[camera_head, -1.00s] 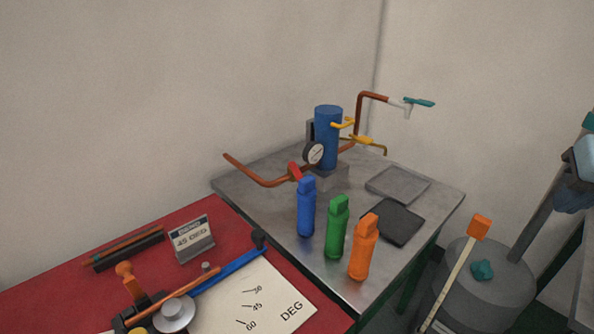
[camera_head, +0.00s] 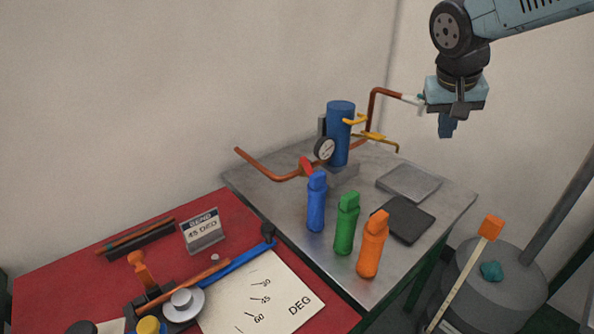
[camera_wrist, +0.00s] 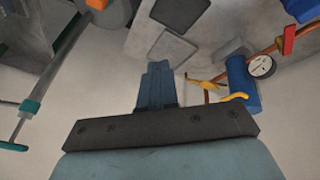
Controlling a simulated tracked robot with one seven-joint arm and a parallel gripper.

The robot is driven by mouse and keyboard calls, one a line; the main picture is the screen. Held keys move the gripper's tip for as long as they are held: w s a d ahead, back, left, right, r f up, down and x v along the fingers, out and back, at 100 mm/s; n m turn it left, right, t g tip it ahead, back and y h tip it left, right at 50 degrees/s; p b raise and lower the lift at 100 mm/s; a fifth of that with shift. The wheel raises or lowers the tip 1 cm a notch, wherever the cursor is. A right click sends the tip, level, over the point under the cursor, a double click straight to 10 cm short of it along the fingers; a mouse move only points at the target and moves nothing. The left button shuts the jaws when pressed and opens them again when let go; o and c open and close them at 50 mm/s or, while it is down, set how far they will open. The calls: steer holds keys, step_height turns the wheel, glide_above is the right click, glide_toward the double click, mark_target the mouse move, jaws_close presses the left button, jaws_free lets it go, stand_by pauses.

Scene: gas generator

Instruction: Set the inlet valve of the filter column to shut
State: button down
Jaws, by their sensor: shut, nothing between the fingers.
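The filter column, a blue cylinder (camera_head: 341,128) with a round gauge (camera_head: 324,149), stands at the back of the grey metal table. A copper pipe (camera_head: 268,175) enters from the left and carries a red valve handle (camera_head: 306,166). Yellow handles (camera_head: 370,136) sit on the column's right side. In the wrist view the column (camera_wrist: 242,84) and the red handle (camera_wrist: 288,40) are at the right. My gripper (camera_head: 447,130) is shut and empty, pointing down in the air right of the column, in front of the right pipe's end. It touches nothing that I can see.
Blue (camera_head: 316,202), green (camera_head: 347,224) and orange (camera_head: 371,245) bottles stand along the table's front, before the column. A red bench (camera_head: 65,275) with a bending tool is at left. A grey drum (camera_head: 510,300) stands right.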

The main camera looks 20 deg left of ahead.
steer(key=w+a+f+n, duration=0.1)
steer(key=w+a+f, duration=0.2)
steer(key=a, duration=0.7)
steer(key=n+t, duration=0.3)
glide_toward(307, 167)
steer(key=s+a+r, duration=0.1)
steer(key=s+a, duration=0.3)
steer(key=s, duration=0.3)
steer(key=w+d+f, duration=0.4)
steer(key=w+f, duration=0.3)
steer(key=w, duration=0.1)
steer(key=shift+w+f+h, duration=0.2)
steer(key=shift+f+h, duration=0.1)
